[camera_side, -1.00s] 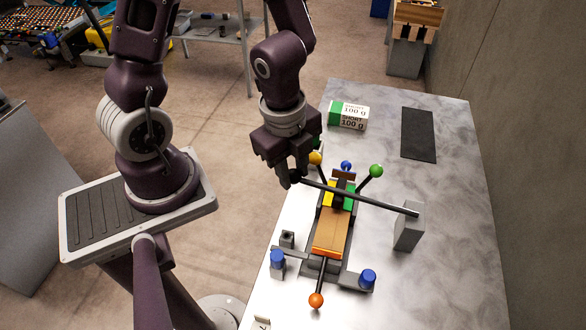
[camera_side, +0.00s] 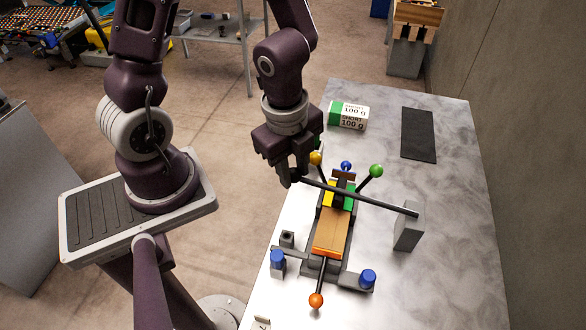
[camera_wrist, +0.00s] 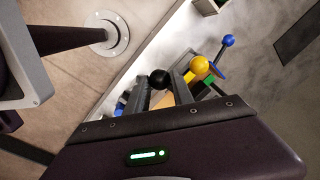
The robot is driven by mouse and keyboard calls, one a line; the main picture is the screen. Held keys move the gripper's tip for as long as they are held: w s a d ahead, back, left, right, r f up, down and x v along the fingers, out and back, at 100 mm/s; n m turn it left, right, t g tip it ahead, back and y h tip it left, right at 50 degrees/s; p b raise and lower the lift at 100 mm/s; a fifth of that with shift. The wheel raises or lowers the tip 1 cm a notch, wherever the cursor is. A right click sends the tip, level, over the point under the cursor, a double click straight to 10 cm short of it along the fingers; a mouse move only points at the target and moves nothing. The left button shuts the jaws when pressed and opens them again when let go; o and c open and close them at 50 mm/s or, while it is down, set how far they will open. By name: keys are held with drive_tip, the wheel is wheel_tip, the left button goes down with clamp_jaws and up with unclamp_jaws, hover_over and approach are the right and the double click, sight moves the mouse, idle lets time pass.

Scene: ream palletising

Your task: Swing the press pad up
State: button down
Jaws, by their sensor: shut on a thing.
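A long dark press bar (camera_side: 365,201) lies low across the jig, running from a grey block (camera_side: 409,227) on the right to my gripper (camera_side: 291,180). A black ball knob (camera_wrist: 160,79) at its free end sits between my two fingers in the wrist view, and my gripper is shut on it. Under the bar is a narrow grey jig holding an orange-brown block (camera_side: 331,231), with yellow (camera_side: 330,192) and green (camera_side: 350,195) pieces behind it. I cannot clearly make out the pad itself.
Levers with yellow (camera_side: 316,158), green (camera_side: 376,170), blue (camera_side: 346,165) and orange (camera_side: 316,300) balls stand around the jig. Blue knobs (camera_side: 368,276) flank its front. A green-and-white ream (camera_side: 348,115) and a dark mat (camera_side: 418,135) lie farther back. The table's right side is clear.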

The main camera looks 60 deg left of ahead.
drive_tip(key=r, duration=0.2)
drive_tip(key=w+d+r+g+y, duration=0.1)
drive_tip(key=r, duration=0.1)
drive_tip(key=w+d+r+g+y, duration=0.1)
drive_tip(key=r, duration=0.1)
drive_tip(key=shift+r, duration=0.1)
drive_tip(key=w+d+r+y, duration=0.1)
drive_tip(key=w+d+r, duration=1.1)
drive_tip(key=shift+w+d+r+g, duration=0.15)
drive_tip(key=shift+w+r+g, duration=0.2)
drive_tip(key=shift+g, duration=0.05)
drive_tip(key=shift+r, duration=0.1)
drive_tip(key=c, duration=1.1)
unclamp_jaws()
drive_tip(key=shift+w, duration=0.15)
drive_tip(key=shift+d, duration=0.1)
drive_tip(key=shift+s, duration=0.2)
